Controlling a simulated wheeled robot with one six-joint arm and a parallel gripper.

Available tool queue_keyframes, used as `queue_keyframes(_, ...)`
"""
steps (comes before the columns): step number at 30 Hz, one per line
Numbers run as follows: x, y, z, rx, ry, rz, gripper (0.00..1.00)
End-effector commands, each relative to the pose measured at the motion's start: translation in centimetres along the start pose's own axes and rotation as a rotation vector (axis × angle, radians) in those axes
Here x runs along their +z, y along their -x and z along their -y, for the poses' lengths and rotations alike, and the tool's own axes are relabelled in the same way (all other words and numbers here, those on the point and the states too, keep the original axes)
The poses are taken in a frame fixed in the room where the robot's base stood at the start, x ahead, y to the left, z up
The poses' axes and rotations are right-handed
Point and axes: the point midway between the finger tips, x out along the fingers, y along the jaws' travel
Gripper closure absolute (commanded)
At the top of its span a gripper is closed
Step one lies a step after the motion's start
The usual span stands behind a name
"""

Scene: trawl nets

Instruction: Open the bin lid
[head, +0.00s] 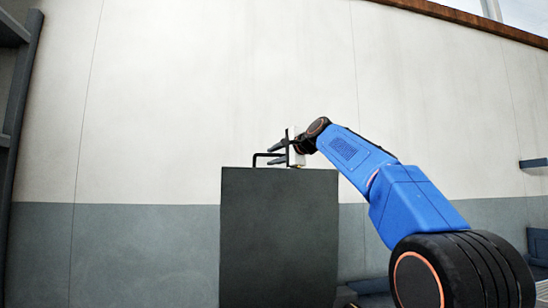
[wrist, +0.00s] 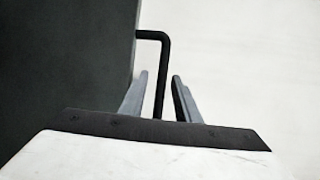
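The bin (head: 279,238) is a dark grey box standing upright in front of the wall in the head view. Its flat top, where the lid is, shows only edge-on. A black bar handle (head: 254,158) stands up at the top left. In the wrist view the bin's dark surface (wrist: 65,50) fills the left, and the bent handle (wrist: 163,50) sticks out from its edge. My gripper (head: 271,155) is just above the bin top, fingers pointing left. In the wrist view my gripper (wrist: 160,76) is open, with the handle bar running between its two fingers; gaps show on both sides near the tips.
A pale wall (head: 180,100) with a grey lower band stands behind the bin. A dark rack (head: 20,100) is at the far left, and a small shelf (head: 533,163) juts out at the right.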

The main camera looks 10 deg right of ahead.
Motion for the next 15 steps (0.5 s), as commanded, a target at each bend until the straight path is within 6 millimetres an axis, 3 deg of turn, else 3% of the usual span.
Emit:
queue_keyframes(5, 0.00, 0.02, 0.01, 0.000, 0.000, 0.000, 0.71)
queue_keyframes(9, 0.00, 0.03, 0.01, 0.000, 0.000, 0.000, 1.00)
queue_keyframes(15, 0.02, 0.10, -0.01, 0.000, -0.001, 0.000, 1.00)
